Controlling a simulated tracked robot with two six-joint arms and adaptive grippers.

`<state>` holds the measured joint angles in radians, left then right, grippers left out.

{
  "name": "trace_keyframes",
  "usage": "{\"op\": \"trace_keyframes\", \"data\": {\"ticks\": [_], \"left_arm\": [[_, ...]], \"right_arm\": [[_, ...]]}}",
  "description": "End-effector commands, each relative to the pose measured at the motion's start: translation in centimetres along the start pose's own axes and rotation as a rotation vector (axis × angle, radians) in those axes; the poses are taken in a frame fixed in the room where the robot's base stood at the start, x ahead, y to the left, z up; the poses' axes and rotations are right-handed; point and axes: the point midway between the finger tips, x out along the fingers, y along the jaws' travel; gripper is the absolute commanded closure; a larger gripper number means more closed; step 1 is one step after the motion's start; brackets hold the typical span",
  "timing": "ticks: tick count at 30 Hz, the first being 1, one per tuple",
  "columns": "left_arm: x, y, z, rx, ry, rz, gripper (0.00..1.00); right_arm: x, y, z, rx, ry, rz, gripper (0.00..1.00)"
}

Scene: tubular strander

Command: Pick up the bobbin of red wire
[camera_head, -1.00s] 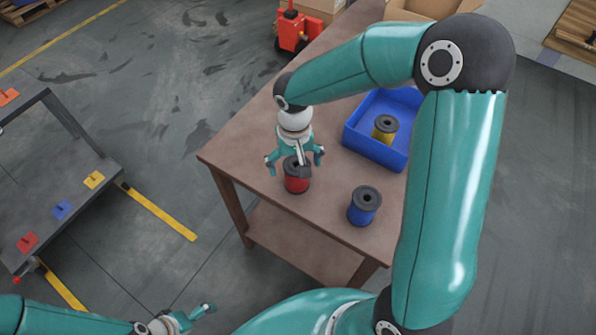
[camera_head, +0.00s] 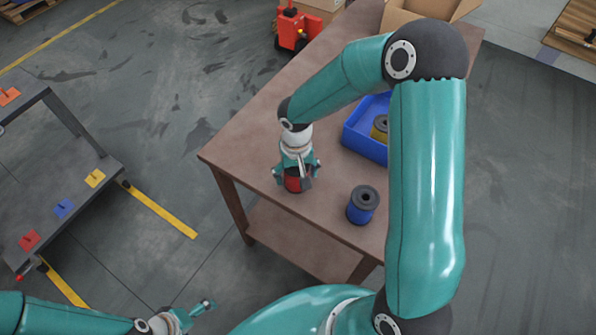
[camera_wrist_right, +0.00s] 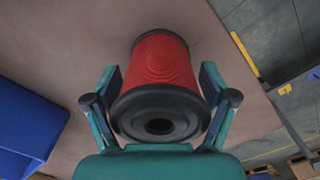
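The bobbin of red wire (camera_head: 293,184) stands upright on the brown table (camera_head: 240,150), near its left edge. My right gripper (camera_head: 296,180) is down over it, with its fingers on either side. In the right wrist view the red bobbin (camera_wrist_right: 161,75) lies between the two fingers (camera_wrist_right: 161,85), its black flange towards the camera. The fingers are spread and very close to the bobbin; contact cannot be made out. My left gripper (camera_head: 205,305) is low at the left, away from the table, small in view and with no object seen in it.
A bobbin of blue wire (camera_head: 363,205) stands right of the red one. A blue bin (camera_head: 364,145) behind it holds a yellow bobbin (camera_head: 379,128), partly hidden by my right arm. A cardboard box (camera_head: 420,12) is at the far end. A grey rack (camera_head: 75,180) with coloured plates stands left.

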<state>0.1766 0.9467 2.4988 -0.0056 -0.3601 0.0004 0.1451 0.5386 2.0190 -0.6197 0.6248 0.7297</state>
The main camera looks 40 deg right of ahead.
Motion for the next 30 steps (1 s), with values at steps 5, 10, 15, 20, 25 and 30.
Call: {"op": "trace_keyframes", "data": {"ticks": [5,10,15,20,25,30], "left_arm": [[0.0,0.0,0.0,0.000,0.000,0.000,0.01],[0.0,0.0,0.0,0.000,0.000,0.000,0.01],[0.0,0.0,0.0,0.000,0.000,0.000,0.01],[0.1,0.0,0.0,0.000,0.000,0.000,0.01],[0.1,-0.1,0.0,0.000,0.000,0.000,0.01],[0.3,-0.1,0.0,0.000,0.000,0.000,0.01]], "right_arm": [[0.0,0.0,0.0,0.000,-0.001,0.000,0.56],[0.0,0.0,0.0,0.000,-0.001,-0.001,0.72],[0.1,0.0,0.1,0.000,-0.002,0.000,0.73],[-0.4,0.0,0.1,0.001,-0.003,0.001,0.82],[-2.0,0.1,0.0,0.003,0.001,0.000,0.98],[-5.1,0.0,-0.1,0.002,0.007,-0.002,0.97]]}}
